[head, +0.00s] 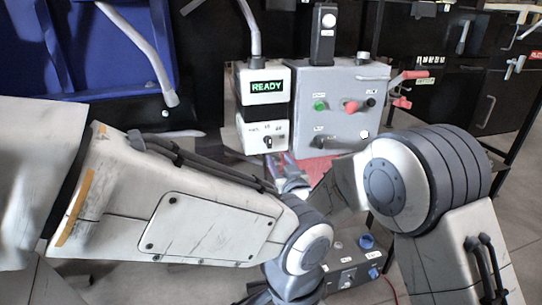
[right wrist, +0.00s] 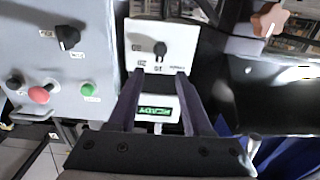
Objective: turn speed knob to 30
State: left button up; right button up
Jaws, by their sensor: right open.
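The white box (head: 248,88) carries a lit green READY display (head: 266,87) and, below it, a black knob (head: 268,142) with small labels around it. In the right wrist view, turned upside down, the knob (right wrist: 160,48) lies just beyond my right gripper (right wrist: 163,74). Its fingers are open and empty, spread around the line toward the knob, with no contact visible. The labels are too small to read surely, so I cannot tell the setting. In the head view my right gripper (head: 285,163) is partly hidden by my left arm. My left gripper cannot be made out.
A grey control box (head: 345,80) stands right beside the white box, with a green button (head: 320,105), a red button (head: 351,107) and another black knob (head: 320,141). Blue bins (head: 105,50) are at back left. A small panel with blue knobs (head: 345,270) sits low in front.

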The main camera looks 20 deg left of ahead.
aim_at(270, 143)
jog(key=b+x, duration=0.1)
jog(key=x, duration=0.9)
grip_shut()
